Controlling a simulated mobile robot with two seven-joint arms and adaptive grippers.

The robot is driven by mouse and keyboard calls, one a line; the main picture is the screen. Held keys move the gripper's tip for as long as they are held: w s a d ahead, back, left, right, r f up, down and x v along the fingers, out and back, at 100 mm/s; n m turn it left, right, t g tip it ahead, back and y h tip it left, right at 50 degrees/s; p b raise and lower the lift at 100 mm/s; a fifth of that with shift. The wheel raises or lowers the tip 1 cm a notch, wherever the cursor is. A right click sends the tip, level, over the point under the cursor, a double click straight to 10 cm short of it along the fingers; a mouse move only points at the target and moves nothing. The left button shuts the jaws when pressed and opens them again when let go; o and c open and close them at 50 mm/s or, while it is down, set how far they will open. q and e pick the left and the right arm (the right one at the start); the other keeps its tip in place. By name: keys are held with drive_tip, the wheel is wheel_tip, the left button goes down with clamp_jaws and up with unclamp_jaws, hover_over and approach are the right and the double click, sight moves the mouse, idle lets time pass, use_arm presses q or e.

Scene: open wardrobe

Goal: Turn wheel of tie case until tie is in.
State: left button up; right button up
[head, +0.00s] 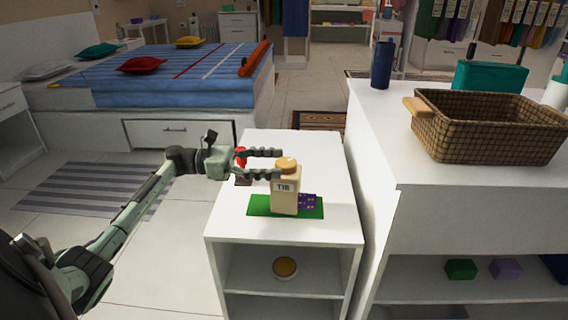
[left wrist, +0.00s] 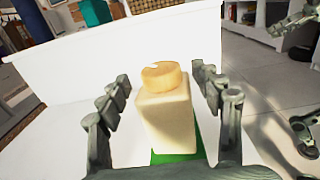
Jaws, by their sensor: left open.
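The cream tie case (head: 285,198), labelled TIE, stands upright on a green mat (head: 258,207) on the white cabinet. Its round wooden wheel (head: 287,164) is on top. A purple dotted piece, apparently the tie (head: 308,201), shows at the case's right side. My left gripper (head: 279,164) is open at wheel height, its fingers reaching in from the left. In the left wrist view, the left gripper (left wrist: 160,76) has one finger on each side of the case (left wrist: 166,120) and wheel (left wrist: 161,76), with gaps visible. Dark-green parts of mine show at that view's right edge; the right gripper's opening is unclear.
A red object (head: 240,156) stands behind my left gripper on the cabinet top (head: 320,150). A taller white counter (head: 385,140) is close on the right, with a wicker basket (head: 480,140) and a blue bottle (head: 381,66). The cabinet top behind the case is mostly clear.

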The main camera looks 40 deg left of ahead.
use_arm(q)
drive_tip(key=v, duration=0.8)
drive_tip(key=shift+s+a, duration=0.15)
drive_tip(key=shift+a, duration=0.1)
drive_tip(key=shift+f, duration=0.1)
